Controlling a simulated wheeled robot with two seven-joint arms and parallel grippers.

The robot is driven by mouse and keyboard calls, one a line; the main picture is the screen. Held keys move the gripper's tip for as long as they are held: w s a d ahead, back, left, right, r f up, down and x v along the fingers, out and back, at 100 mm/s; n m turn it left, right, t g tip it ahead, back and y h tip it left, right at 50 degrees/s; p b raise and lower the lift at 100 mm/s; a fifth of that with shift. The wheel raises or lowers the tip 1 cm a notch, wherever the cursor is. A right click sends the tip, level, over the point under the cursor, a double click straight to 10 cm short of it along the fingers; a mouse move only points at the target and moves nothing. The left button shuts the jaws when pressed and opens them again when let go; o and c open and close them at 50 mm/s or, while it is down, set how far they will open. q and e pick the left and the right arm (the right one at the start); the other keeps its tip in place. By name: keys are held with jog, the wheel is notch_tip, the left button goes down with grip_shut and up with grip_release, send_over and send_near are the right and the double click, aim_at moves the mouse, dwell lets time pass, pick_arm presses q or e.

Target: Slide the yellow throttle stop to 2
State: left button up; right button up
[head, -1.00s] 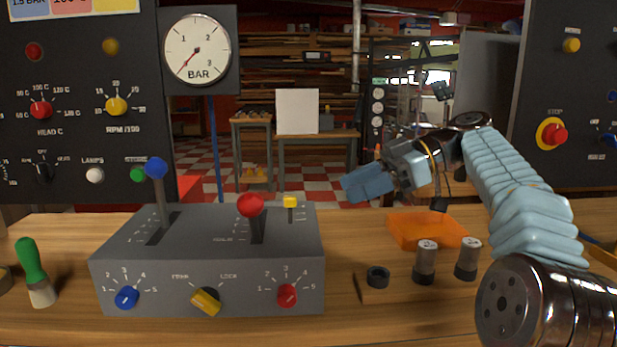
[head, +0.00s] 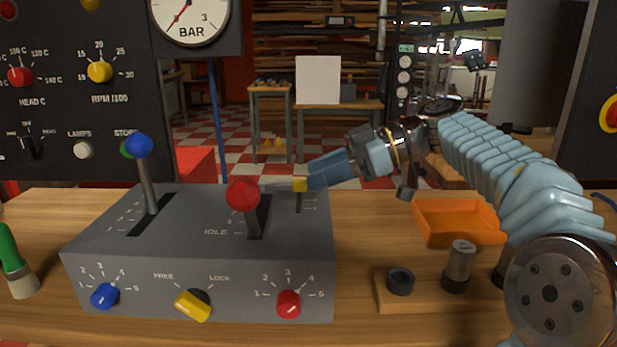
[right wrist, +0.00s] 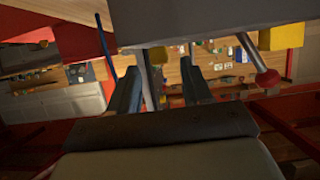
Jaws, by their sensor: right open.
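The yellow throttle stop (head: 299,184) is a small yellow cap on a thin stem in a short slot at the right of the grey console (head: 120,225). Its scale marks are too small to read. My right gripper (head: 313,180) reaches in from the right with its blue fingers open at the cap; contact cannot be told. In the right wrist view, the open fingers (right wrist: 160,85) stand on both sides of a thin grey stem. The red-knobbed lever (head: 242,194) stands left of the stop, near the "IDLE" label. My left gripper is not in view.
A blue-knobbed lever (head: 138,146) stands at the console's left. A yellow FREE/LOCK knob (head: 192,305) is on its front. An orange tray (head: 458,235), a black ring (head: 400,282) and a metal cylinder (head: 459,265) are right of the console. Bare bench shows between console and tray.

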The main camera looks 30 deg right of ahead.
aim_at(303, 179)
jog(key=shift+x, duration=1.5)
grip_shut()
